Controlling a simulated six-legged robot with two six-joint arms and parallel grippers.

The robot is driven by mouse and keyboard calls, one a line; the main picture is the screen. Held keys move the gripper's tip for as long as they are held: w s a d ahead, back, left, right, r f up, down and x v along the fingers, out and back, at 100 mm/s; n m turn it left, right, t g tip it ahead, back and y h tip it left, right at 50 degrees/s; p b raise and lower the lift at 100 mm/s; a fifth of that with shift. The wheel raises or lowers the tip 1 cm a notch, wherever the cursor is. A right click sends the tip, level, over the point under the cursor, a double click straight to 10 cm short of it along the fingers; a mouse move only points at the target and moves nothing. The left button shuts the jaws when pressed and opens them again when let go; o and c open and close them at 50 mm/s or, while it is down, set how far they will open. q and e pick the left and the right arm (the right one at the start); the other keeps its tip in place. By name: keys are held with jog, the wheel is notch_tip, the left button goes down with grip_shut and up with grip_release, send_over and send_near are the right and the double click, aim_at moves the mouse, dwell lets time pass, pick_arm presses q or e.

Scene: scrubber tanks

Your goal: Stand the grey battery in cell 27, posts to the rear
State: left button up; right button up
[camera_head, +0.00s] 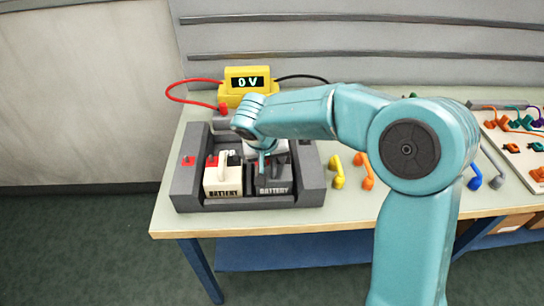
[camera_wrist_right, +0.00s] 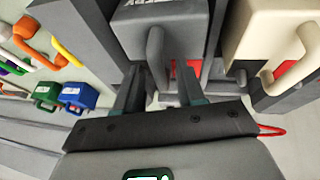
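The grey battery (camera_head: 273,181) stands in the right side of the dark grey holder (camera_head: 187,186), its label facing the front. In the right wrist view its grey body (camera_wrist_right: 158,35) fills the top middle, with a grey handle (camera_wrist_right: 155,58). My right gripper (camera_head: 263,158) is over it, partly hidden by its own wrist. Its fingers (camera_wrist_right: 158,82) are apart, with the handle between them and gaps visible on both sides. A cream battery (camera_head: 222,181) stands close on the left in the same holder. Cell numbers are not readable. My left gripper is not in view.
A yellow meter (camera_head: 247,82) reading 0 V stands behind the holder, with red and black leads. Yellow (camera_head: 337,172) and orange (camera_head: 364,170) handled pieces lie on the table to the right. A board with coloured parts (camera_head: 518,140) is farther right. My right arm crosses the middle.

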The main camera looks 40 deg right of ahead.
jog(key=shift+s, duration=0.1)
jog(key=shift+r, duration=0.2)
jog(key=v, duration=1.2)
jog(key=shift+f, duration=0.15)
